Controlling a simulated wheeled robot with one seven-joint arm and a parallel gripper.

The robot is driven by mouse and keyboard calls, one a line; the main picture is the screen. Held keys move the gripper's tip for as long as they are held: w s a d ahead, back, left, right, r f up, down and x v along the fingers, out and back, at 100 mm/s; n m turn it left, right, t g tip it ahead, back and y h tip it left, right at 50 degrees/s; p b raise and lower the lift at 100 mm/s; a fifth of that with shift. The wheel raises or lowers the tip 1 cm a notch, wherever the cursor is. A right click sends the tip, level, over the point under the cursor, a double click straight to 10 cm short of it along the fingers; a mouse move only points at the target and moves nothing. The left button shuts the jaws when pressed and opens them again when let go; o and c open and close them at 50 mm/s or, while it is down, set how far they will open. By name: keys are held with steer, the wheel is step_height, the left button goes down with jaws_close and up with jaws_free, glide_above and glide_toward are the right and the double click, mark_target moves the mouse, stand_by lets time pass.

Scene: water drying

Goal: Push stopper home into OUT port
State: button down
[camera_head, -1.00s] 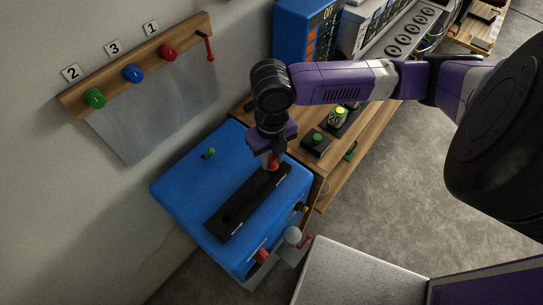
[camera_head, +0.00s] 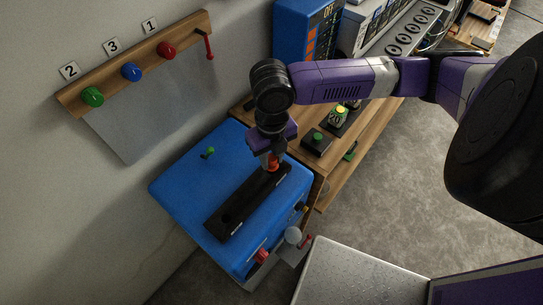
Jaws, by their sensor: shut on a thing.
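My gripper (camera_head: 271,155) points down over the far end of a black bar-shaped block (camera_head: 245,202) on top of the blue box (camera_head: 180,188). It is shut on a small red-orange stopper (camera_head: 273,163), which is mostly hidden by the jaws. The stopper is at the far end of the black block. I cannot tell how deep it sits, and the port under it is hidden. A dark hole shows near the block's near end (camera_head: 225,219). The lettering on the block is too small to read.
A small green piece (camera_head: 208,153) stands on the blue box at its left. A red knob (camera_head: 262,256) and a grey round part (camera_head: 293,235) are on the box's front. A wooden bench (camera_head: 345,150) with small black blocks lies to the right. A knob rail (camera_head: 135,68) hangs on the wall.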

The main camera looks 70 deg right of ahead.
mark_target(271, 157)
steer(key=shift+f+b, duration=1.15)
steer(key=shift+f, duration=0.25)
steer(key=c, duration=1)
jaws_free()
steer(key=shift+c, duration=0.2)
step_height(271, 157, up, 8)
steer(key=shift+f, duration=0.1)
